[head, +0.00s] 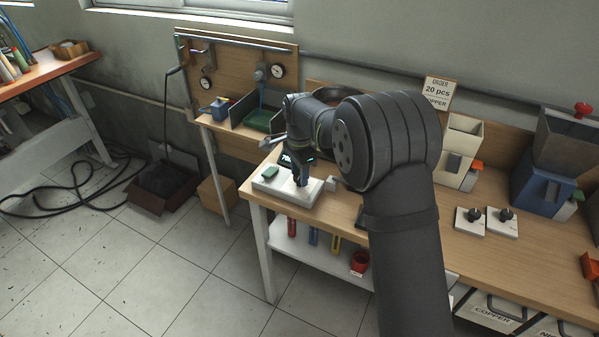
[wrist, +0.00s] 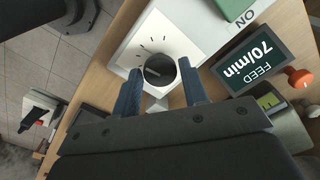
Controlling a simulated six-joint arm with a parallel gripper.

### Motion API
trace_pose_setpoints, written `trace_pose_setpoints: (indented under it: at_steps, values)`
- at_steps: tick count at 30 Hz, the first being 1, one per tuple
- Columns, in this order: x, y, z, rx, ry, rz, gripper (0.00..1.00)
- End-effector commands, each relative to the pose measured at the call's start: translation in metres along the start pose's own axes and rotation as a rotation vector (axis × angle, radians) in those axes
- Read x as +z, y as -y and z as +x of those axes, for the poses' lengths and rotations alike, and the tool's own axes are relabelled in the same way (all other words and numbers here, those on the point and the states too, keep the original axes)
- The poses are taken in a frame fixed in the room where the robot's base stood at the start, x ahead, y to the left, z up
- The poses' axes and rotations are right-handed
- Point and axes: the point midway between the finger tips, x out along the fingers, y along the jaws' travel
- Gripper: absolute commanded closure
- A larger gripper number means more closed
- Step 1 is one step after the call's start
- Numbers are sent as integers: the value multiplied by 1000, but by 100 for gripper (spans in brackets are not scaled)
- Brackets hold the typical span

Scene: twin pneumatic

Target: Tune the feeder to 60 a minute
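The feeder control box (wrist: 128,48) is white and sits at the left end of the bench; it also shows in the head view (head: 272,187). Its round black dial knob (wrist: 160,70) has a pale pointer line and a ring of tick marks. A dark display (wrist: 262,60) reads "FEED 70/min", upside down in the wrist view. A green button (wrist: 234,7) marked ON is on the box. In the head view my gripper (head: 303,180) hides the knob.
An orange knob (wrist: 300,78) stands beside the display. On the bench to the right are two white plates with black knobs (head: 469,220), a cream bin (head: 462,138) and a blue hopper (head: 540,188). A sign (head: 437,92) reads "ORDER 20 pcs COPPER". A pegboard with gauges (head: 235,75) stands behind.

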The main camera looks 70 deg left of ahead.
Motion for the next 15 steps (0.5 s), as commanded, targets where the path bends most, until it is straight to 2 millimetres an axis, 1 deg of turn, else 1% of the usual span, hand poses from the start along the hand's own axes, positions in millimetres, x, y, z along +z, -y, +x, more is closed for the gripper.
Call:
trace_pose_setpoints:
  at_steps: [1,3,4,10,15]
  values:
    - [0,0,0,0,0,0,70]
    - [0,0,0,0,0,0,84]
    - [0,0,0,0,0,0,89]
    - [0,0,0,0,0,-35,89]
    - [0,0,0,2,0,-177,89]
